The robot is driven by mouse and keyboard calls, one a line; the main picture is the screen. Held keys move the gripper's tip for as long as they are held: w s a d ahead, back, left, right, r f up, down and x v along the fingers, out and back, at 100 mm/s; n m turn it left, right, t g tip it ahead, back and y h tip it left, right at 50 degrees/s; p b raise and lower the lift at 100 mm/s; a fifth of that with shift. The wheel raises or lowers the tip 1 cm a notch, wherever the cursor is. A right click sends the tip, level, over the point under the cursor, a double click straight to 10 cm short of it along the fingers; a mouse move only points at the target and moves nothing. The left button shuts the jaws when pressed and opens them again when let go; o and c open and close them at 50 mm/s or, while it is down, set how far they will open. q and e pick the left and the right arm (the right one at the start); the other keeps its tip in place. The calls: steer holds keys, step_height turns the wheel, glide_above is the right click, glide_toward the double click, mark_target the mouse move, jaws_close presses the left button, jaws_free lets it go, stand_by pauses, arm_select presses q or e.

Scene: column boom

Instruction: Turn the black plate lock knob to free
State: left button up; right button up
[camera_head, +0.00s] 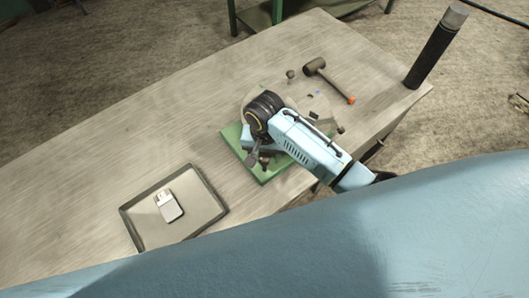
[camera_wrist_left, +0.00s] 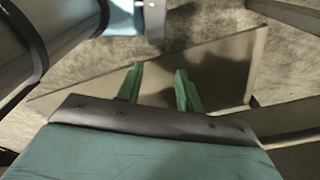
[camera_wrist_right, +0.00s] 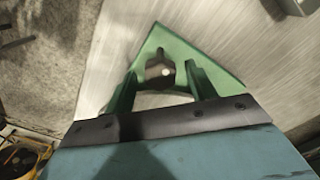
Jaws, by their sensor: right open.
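The black plate lock knob (camera_wrist_right: 158,70) shows in the right wrist view, on the green plate (camera_wrist_right: 205,52) near its corner. My right gripper (camera_wrist_right: 161,72) is open, with one green finger on each side of the knob. Whether the fingers touch it I cannot tell. The knob cannot be made out clearly there. My left gripper (camera_wrist_left: 157,78) is open and empty in the left wrist view.
A shallow tray (camera_head: 128,222) with a small white-and-grey item (camera_head: 169,206) lies at the table's near left. A mallet (camera_head: 316,67) and small dark parts lie behind the plate. A black cylinder (camera_head: 432,55) stands at the right corner. The table's left is clear.

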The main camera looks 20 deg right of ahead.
steer(key=shift+c, duration=0.4)
steer(key=c, duration=0.9)
steer(key=shift+n, duration=0.3)
steer(key=n, duration=0.3)
steer(key=shift+n, duration=0.3)
steer(key=n, duration=0.4)
steer(key=shift+n, duration=0.3)
steer(key=n, duration=0.4)
steer(key=shift+w, duration=0.1)
steer(key=n, duration=0.5)
